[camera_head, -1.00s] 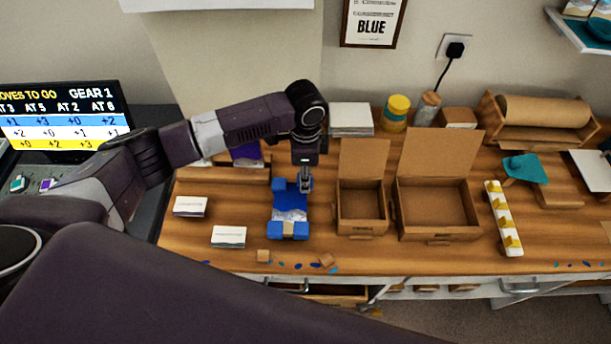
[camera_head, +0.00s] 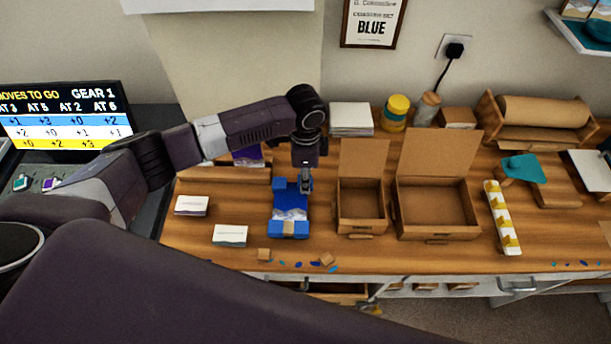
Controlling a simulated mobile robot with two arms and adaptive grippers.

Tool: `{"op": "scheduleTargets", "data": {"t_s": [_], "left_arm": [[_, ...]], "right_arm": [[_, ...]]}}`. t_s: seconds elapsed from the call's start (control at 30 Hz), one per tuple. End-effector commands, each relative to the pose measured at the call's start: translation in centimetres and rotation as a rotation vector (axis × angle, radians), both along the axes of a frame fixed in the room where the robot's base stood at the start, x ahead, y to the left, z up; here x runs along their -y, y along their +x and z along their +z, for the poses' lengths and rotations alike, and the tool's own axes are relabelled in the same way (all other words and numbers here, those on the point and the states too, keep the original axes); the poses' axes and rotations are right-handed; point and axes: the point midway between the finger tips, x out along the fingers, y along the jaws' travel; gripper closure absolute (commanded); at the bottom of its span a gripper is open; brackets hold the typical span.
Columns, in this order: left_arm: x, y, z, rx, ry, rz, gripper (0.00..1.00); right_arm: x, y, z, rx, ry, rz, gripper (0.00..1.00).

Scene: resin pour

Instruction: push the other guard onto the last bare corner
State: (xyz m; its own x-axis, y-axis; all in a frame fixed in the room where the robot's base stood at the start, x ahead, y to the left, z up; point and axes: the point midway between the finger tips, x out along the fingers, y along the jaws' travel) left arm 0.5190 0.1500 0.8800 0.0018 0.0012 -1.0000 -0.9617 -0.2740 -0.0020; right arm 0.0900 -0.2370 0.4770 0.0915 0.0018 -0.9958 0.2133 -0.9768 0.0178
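A blue piece (camera_head: 290,203) with a pale, whitish patch near its front lies on the wooden bench at centre left. Blue blocks that look like corner guards sit at its back left corner (camera_head: 279,184), front left corner (camera_head: 274,229) and front right corner (camera_head: 302,230). My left gripper (camera_head: 305,187) points straight down over the back right corner. Its fingertips are close to or touching that corner, and they hide it. Whether they hold a guard is too small to tell. My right gripper is out of view.
Two open cardboard boxes, a small one (camera_head: 361,207) and a larger one (camera_head: 437,205), stand right of the blue piece. White card stacks (camera_head: 191,206) (camera_head: 230,236) lie to its left.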

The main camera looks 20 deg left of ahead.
Motion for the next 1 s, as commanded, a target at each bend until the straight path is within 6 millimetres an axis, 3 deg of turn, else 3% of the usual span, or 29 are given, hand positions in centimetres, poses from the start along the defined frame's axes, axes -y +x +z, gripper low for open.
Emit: {"op": "scheduleTargets", "data": {"t_s": [1.0], "left_arm": [[-0.1, -0.3, -1.7, -0.006, 0.004, 0.0, 0.85]], "right_arm": [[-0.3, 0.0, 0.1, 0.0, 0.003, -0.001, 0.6]]}}
